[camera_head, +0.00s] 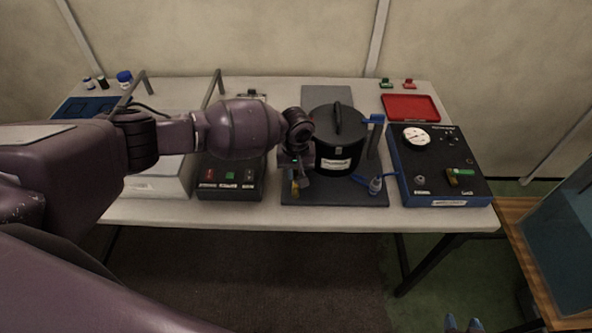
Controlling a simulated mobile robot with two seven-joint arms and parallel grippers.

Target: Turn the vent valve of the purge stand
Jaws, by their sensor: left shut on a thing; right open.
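A black lidded cylinder (338,150) with a top handle and a white label stands on a dark base plate (340,195). My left gripper (296,182) is at the cylinder's front left side, low over the plate. It is shut on a small yellowish part (296,188), mostly hidden by the fingers; I cannot tell whether this is the vent valve.
A dark button box (230,180) stands left. A red tray (410,107) lies at the back right. My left arm covers much of the table's left side.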

